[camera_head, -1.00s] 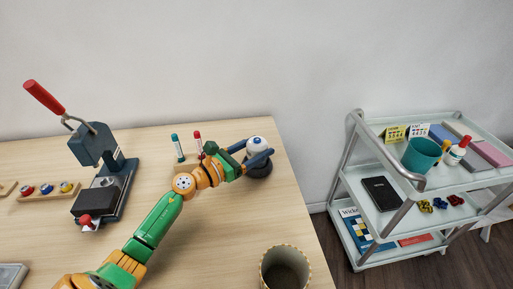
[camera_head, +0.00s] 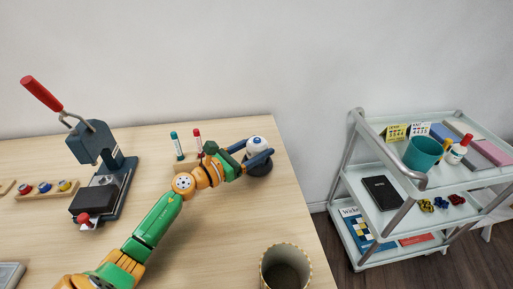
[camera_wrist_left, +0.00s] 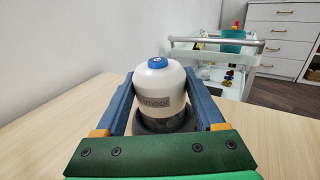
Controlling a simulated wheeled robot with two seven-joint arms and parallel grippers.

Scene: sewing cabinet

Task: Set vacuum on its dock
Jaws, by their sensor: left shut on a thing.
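The vacuum (camera_head: 257,146) is a small white rounded body with a blue button on top; it also shows in the left wrist view (camera_wrist_left: 160,92). It stands upright at the far right of the table. Its dark round dock (camera_head: 259,168) is under it, and the dock's rim (camera_wrist_left: 143,124) shows around the vacuum's lower part in the left wrist view. My left gripper (camera_head: 258,158) has its blue fingers on both sides of the vacuum and is shut on it. Whether the vacuum's base rests fully in the dock is hidden. My right gripper is not in view.
A press with a red handle (camera_head: 97,150) stands at the left of the table (camera_head: 215,230). Two markers in a holder (camera_head: 188,160) stand behind my left arm. A beige cup (camera_head: 285,268) is at the front right edge. A shelf cart (camera_head: 375,150) stands to the right.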

